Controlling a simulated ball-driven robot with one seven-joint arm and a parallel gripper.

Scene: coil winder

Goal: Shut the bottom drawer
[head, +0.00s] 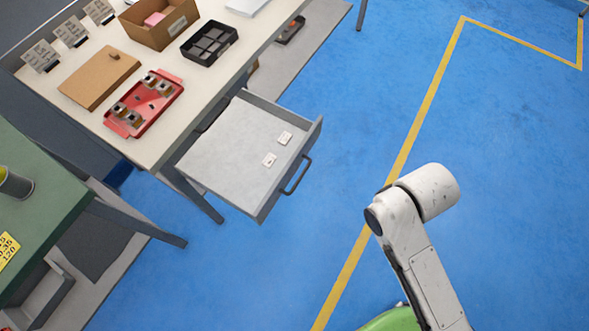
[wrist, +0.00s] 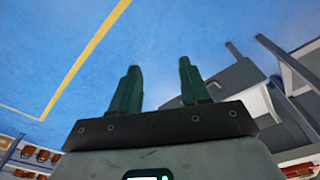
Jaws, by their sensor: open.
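A grey drawer (head: 232,152) stands pulled out from under the cream workbench in the head view. Its front panel (head: 292,172) carries a dark bar handle (head: 297,175) and faces lower right. Two small white cards (head: 277,149) lie in it. I cannot tell whether another drawer sits above or below it. My gripper (wrist: 158,80) shows in the wrist view with its two green fingers apart and nothing between them. It is outside the head view, where only my white arm shows, right of the drawer and apart from it.
The cream workbench (head: 150,150) holds a red tray (head: 145,105), a black tray (head: 209,43) and a cardboard box (head: 160,22). A green bench (head: 40,190) stands at the left, with an open grey tray or drawer (head: 45,296) below.

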